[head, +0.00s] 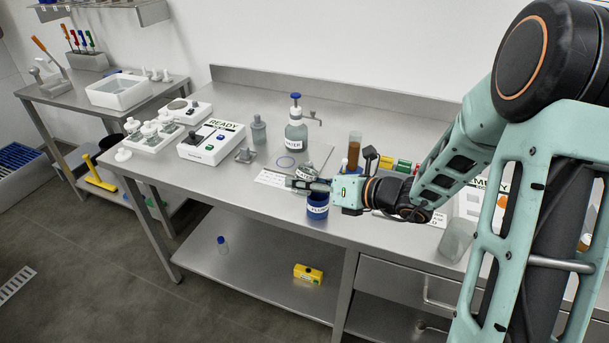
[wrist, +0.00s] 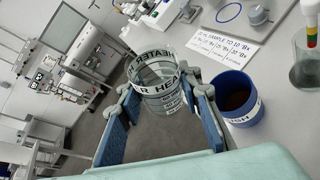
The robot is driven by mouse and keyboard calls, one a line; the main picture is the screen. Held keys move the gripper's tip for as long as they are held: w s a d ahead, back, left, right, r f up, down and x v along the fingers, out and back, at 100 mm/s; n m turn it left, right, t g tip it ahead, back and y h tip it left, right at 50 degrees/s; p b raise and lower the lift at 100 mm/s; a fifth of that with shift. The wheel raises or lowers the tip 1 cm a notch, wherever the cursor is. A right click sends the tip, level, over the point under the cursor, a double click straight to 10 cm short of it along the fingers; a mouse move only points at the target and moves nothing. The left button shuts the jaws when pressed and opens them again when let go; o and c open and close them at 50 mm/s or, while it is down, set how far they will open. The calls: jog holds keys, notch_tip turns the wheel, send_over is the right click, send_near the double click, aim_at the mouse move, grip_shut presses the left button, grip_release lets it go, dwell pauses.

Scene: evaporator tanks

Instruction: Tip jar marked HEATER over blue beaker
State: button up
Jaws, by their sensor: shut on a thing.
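A clear glass jar with a white band reading in part "HEAT" (wrist: 160,84) is held between the blue pads of my gripper (wrist: 164,98). In the head view the jar (head: 306,172) looks tilted and is partly hidden by my gripper (head: 309,185). The blue beaker (head: 317,212) stands upright on the bench just below my gripper. In the wrist view the blue beaker (wrist: 243,115) is right of the jar, apart from it in the picture, with dark brown contents and a white label. Whether the jar holds liquid is hard to tell.
A printed card (head: 272,178) lies left of the beaker. A bottle labelled WATER (head: 296,135) and a tube with brown liquid (head: 353,152) stand behind. A clear glass beaker (head: 457,240) is near the front edge at right.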

jog(key=shift+s+a+m+g+y+p, duration=0.15)
jog(key=shift+m+y+p, duration=0.1)
jog(key=shift+m+p, duration=0.25)
jog(key=shift+s+m+g+y+p, duration=0.15)
jog(key=shift+m+y+p, duration=0.1)
jog(key=shift+m+p, duration=0.2)
notch_tip(320, 180, down, 2)
jog(key=shift+w+m+y, duration=0.1)
jog(key=shift+m+y, duration=0.6)
jog(key=shift+m, duration=0.45)
jog(key=shift+f+m+g, duration=0.25)
jog(key=shift+m+g, duration=0.05)
jog(key=shift+m, duration=0.1)
jog(key=shift+a+y, duration=0.1)
jog(key=shift+y, duration=0.3)
jog(key=shift+f, duration=0.1)
jog(key=shift+w+d+r+m+y+p, duration=0.1)
jog(key=shift+r+m+y+p, duration=0.25)
jog(key=shift+m+p, duration=0.7)
jog(key=shift+d+r+m+y+p, duration=0.1)
jog(key=shift+r+m+y+p, duration=0.4)
jog(key=shift+p, duration=0.95)
dwell(2.4)
